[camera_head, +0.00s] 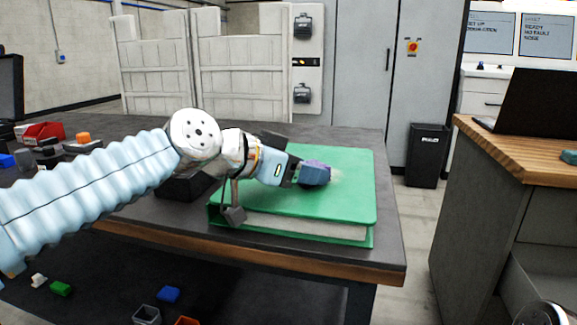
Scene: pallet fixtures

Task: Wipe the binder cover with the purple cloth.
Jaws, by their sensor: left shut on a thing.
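A green binder (343,205) lies flat on the dark table, near its right front corner. My left arm reaches in from the left over the binder. My left gripper (299,172) is shut on the purple cloth (315,173), which is bunched up at its tip. The cloth is at the middle of the cover and seems to touch it. A pale smudge shows on the cover just right of the cloth. The arm and gripper hide the binder's left part. At the bottom right corner a small piece of what may be my right arm shows; the right gripper is not seen.
The dark table (385,240) has a wooden front edge. A red bin (43,133), an orange block (83,137) and other small parts lie at its left end. Several small blocks lie below the front edge. A wood-topped counter (530,150) with a laptop stands at right, across a gap.

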